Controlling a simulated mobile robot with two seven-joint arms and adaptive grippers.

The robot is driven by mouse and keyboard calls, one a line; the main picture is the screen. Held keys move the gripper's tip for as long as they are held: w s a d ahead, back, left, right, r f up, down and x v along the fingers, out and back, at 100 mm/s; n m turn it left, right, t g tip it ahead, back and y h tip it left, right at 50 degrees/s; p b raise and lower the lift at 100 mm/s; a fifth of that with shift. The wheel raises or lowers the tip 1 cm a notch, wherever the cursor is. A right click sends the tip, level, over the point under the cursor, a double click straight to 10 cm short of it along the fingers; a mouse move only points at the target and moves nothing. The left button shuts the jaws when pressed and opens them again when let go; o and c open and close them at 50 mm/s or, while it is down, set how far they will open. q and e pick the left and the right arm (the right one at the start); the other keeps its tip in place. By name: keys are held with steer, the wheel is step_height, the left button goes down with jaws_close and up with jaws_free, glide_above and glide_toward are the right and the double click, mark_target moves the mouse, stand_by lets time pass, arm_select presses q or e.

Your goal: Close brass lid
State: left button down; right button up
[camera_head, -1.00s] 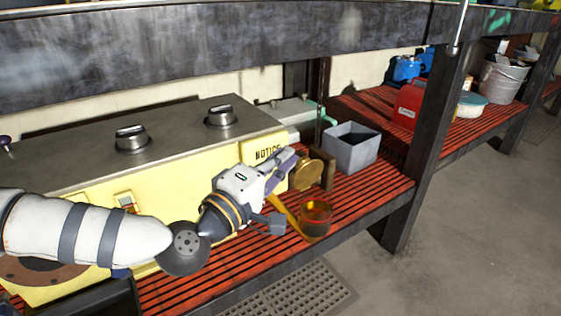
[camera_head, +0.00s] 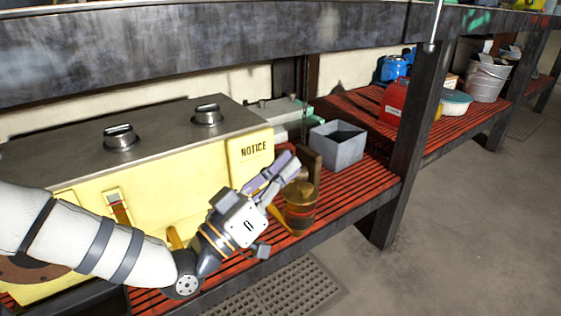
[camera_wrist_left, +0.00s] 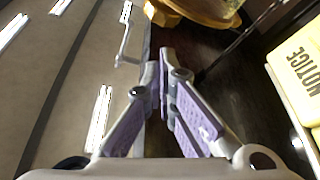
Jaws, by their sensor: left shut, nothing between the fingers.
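The brass lid (camera_head: 300,191) lies roughly flat over the mouth of a small amber pot (camera_head: 299,217) on the red slatted shelf. Whether it is fully seated is too small to tell. A dark upright piece stands behind it. My left gripper (camera_head: 291,163) is shut and empty, its purple fingers just above and left of the lid in the head view. In the left wrist view my closed fingers (camera_wrist_left: 167,62) show in the middle, with part of a round brass-coloured thing (camera_wrist_left: 205,10) beyond them at the top edge. My right gripper is out of view.
A yellow box (camera_head: 160,185) with a metal top and a NOTICE label stands left of the pot. A grey open bin (camera_head: 338,152) is behind to the right. A dark post (camera_head: 408,150) and the upper beam (camera_head: 200,50) border the shelf.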

mark_target(293, 187)
arm_select(q)
steer(key=m, duration=0.1)
steer(key=m+g+h, duration=0.1)
steer(key=m, duration=0.1)
steer(key=s+d+f+m+h, duration=0.1)
steer(key=shift+s+m, duration=0.1)
steer(key=shift+m, duration=0.2)
steer(key=shift+s+d+f+m+g+h, duration=0.1)
steer(key=shift+s+f+m+g+h, duration=0.25)
steer(key=shift+m, duration=0.35)
steer(key=shift+d+f+m+g+h, duration=0.15)
steer(key=shift+m+g, duration=0.3)
steer(key=shift+m, duration=0.25)
steer(key=shift+a, duration=0.1)
